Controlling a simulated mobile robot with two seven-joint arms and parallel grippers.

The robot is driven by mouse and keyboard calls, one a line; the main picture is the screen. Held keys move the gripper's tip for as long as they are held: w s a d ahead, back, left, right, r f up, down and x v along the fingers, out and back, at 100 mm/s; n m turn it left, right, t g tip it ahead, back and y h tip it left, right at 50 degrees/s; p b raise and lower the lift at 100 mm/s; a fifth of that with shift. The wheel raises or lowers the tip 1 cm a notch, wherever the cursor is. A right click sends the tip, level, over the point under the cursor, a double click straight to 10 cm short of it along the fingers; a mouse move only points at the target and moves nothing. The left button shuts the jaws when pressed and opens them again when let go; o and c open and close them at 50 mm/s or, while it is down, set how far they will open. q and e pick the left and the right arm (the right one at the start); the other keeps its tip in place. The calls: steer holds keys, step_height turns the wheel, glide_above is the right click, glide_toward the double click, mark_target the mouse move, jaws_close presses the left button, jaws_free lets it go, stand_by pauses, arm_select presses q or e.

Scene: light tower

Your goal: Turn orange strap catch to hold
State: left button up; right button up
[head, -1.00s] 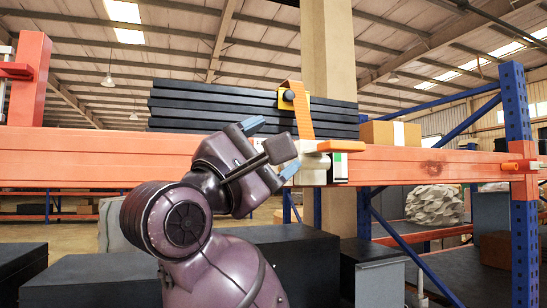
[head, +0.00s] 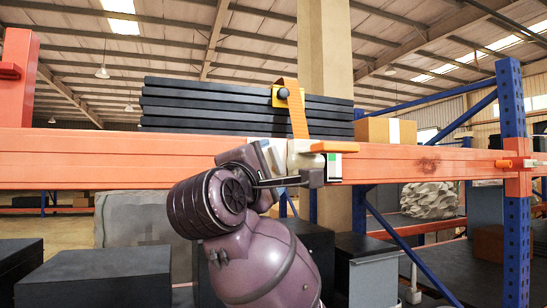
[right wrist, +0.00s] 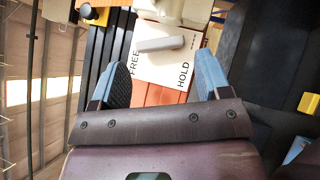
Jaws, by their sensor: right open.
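The orange strap (head: 297,112) runs down over a stack of black panels (head: 215,108) to a pale catch body (head: 303,158) on the orange beam. An orange lever (head: 334,147) sticks out to the right of this body. In the right wrist view, a white plate (right wrist: 155,66) reads FREE on the left and HOLD on the right. A grey tab (right wrist: 160,44) lies across the plate above these words. My right gripper (right wrist: 162,76) is open, its blue fingers either side of the plate, with nothing visibly held. In the head view, my wrist partly hides it (head: 285,172). My left gripper is out of view.
The orange beam (head: 420,166) crosses the whole head view, with a blue upright (head: 514,120) at the right. A cardboard box (head: 385,131) stands behind the beam. Black boxes (head: 100,276) and a grey box (head: 370,272) stand below. A yellow bracket (right wrist: 95,14) shows beside the panels.

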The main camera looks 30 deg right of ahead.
mark_target(275, 161)
arm_select(q)
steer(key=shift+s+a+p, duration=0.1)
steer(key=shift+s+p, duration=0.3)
steer(key=shift+p, duration=0.05)
arm_select(e)
steer(key=shift+x, duration=2)
steer(key=shift+c, duration=0.4)
steer(key=c, duration=0.6)
steer(key=shift+o, duration=0.2)
steer(key=shift+a, duration=0.1)
